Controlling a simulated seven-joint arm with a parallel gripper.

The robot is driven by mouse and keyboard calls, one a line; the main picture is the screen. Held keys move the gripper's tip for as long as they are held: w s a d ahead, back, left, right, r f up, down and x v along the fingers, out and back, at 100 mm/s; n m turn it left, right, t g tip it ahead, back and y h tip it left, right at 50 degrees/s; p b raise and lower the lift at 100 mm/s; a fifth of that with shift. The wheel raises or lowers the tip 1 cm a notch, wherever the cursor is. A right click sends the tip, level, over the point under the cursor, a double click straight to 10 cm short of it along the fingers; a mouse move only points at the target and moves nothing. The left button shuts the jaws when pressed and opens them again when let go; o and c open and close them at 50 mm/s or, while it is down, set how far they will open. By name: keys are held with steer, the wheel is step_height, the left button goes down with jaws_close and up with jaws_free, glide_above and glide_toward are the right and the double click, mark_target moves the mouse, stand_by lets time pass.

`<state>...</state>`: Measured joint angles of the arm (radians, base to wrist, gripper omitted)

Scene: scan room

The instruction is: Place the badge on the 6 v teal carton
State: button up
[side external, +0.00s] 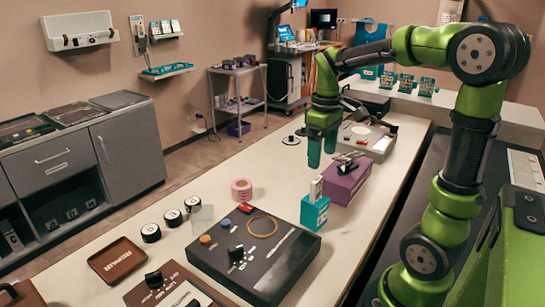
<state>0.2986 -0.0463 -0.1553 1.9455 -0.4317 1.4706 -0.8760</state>
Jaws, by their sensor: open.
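The teal carton (314,214) stands on the long pale table, just right of a black control box. A small white upright piece (316,188) is on its top; I cannot tell what it is. A pale, see-through flat card (203,216) lies left of the black box and may be the badge, but its markings are too small to read.
A purple carton (346,182) with a dark metal piece on top stands right of the teal carton. The black control box (254,262), pink tape roll (241,189), several black-and-white rolls (151,233) and a brown tray (118,260) crowd the front.

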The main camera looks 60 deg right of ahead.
steer(key=s+a+r+m+t+y, duration=0.1)
steer(key=s+a+m+t, duration=0.1)
steer(key=a, duration=0.6)
steer(key=s+a+r+m+t+y, duration=0.1)
steer(key=s+a+m+t, duration=0.1)
steer(key=a+t, duration=0.3)
steer(key=s+a, duration=0.1)
steer(key=a, duration=0.3)
steer(key=shift+a, duration=0.15)
steer(key=shift+w+r, duration=0.1)
